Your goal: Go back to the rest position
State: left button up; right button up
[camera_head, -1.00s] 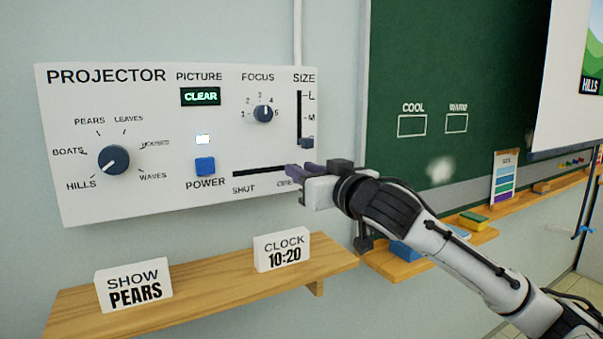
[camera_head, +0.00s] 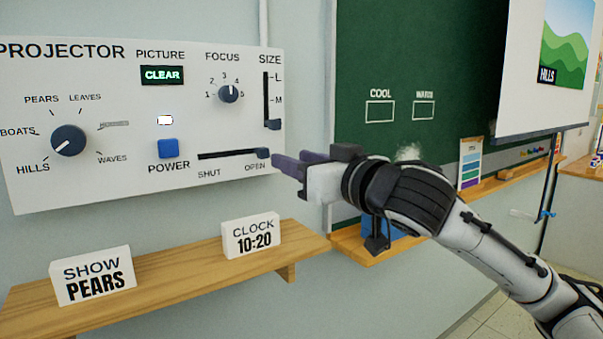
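My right gripper (camera_head: 286,164) is in front of the right end of the projector panel (camera_head: 90,190), close to the shutter slider (camera_head: 263,153), which sits at the OPEN end. Its dark purple fingers point left and hold nothing that I can see; the view does not show whether they are apart. My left gripper is out of view. The picture knob (camera_head: 68,141) points toward HILLS. The picture display (camera_head: 162,75) reads CLEAR. The size slider (camera_head: 273,124) is low, below M. The blue power button (camera_head: 168,148) has a lit lamp above it.
A wooden shelf (camera_head: 170,275) below the panel holds a SHOW PEARS sign (camera_head: 92,276) and a CLOCK 10:20 sign (camera_head: 251,237). A green chalkboard (camera_head: 430,50) and a ledge (camera_head: 360,250) lie behind my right arm. A screen (camera_head: 522,60) at the right shows green hills.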

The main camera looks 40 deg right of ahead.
jog(key=shift+s+a, duration=0.1)
jog(key=shift+s, duration=0.5)
jog(key=s+a+f+n+g, duration=0.1)
jog(key=a+f+g, duration=0.1)
jog(key=f, duration=0.9)
jog(key=s+a+f+g+y, duration=0.1)
jog(key=f+g, duration=0.2)
jog(key=f, duration=0.7)
jog(key=s+a+f+n+g, duration=0.1)
jog(key=s+a+f+g, duration=0.1)
jog(key=f, duration=0.9)
jog(key=s+a+f+n+g+y, duration=0.1)
jog(key=s+a+f+g, duration=0.4)
jog(key=s+f, duration=0.5)
jog(key=s+a+f+n+g+y, duration=0.1)
jog(key=s+a+f+g, duration=0.1)
jog(key=s+a+f, duration=0.7)
jog(key=w+a+f+t+y, duration=0.1)
jog(key=w+a+f+t, duration=0.1)
jog(key=f, duration=0.3)
jog(key=w+a+f+t+y, duration=0.1)
jog(key=w+a+f+t, duration=0.1)
jog(key=f, duration=0.4)
jog(key=shift+t, duration=0.4)
